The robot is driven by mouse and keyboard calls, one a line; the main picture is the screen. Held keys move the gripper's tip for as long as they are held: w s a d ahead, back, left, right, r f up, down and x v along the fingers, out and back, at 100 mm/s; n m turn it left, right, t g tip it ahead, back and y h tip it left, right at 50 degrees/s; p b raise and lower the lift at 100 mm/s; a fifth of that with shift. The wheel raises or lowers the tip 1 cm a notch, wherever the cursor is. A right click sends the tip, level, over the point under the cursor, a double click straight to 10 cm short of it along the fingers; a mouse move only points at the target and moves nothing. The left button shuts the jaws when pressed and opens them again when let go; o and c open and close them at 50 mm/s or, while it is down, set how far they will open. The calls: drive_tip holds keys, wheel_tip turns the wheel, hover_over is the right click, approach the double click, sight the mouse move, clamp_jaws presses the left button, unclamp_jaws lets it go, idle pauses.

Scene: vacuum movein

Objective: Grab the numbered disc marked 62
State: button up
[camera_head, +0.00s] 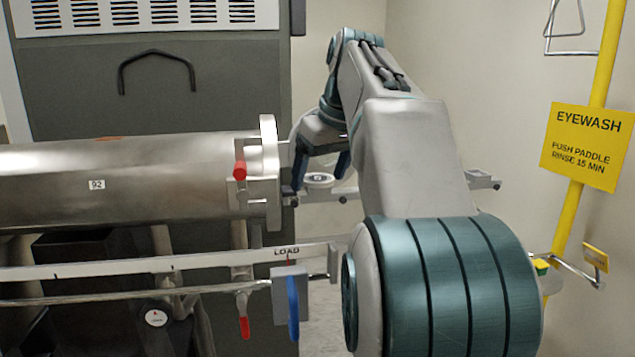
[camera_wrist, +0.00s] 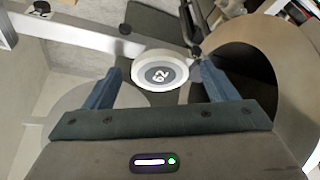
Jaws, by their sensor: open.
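The numbered disc (camera_wrist: 160,70) is a pale round piece with a dark grey centre and a white number, turned in the wrist view, which reads as 62. In the head view the disc (camera_head: 319,181) shows small, below my gripper, near the flange end of the steel cylinder. My gripper (camera_head: 322,168) is open, with its two blue fingers pointing down. In the wrist view the fingers of my gripper (camera_wrist: 158,78) stand to the left and right of the disc, with gaps on both sides. I cannot tell the height left between fingertips and disc.
A steel cylinder (camera_head: 120,180) with a red-handled flange lies left of my gripper. A rail marked LOAD (camera_head: 287,251) and a blue lever (camera_head: 293,306) run in front. A yellow eyewash pole (camera_head: 606,60) and wall are at right; a grey cabinet (camera_head: 200,90) stands behind.

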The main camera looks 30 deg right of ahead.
drive_tip(key=shift+c, duration=0.3)
drive_tip(key=c, duration=1.1)
drive_tip(key=shift+o, duration=0.2)
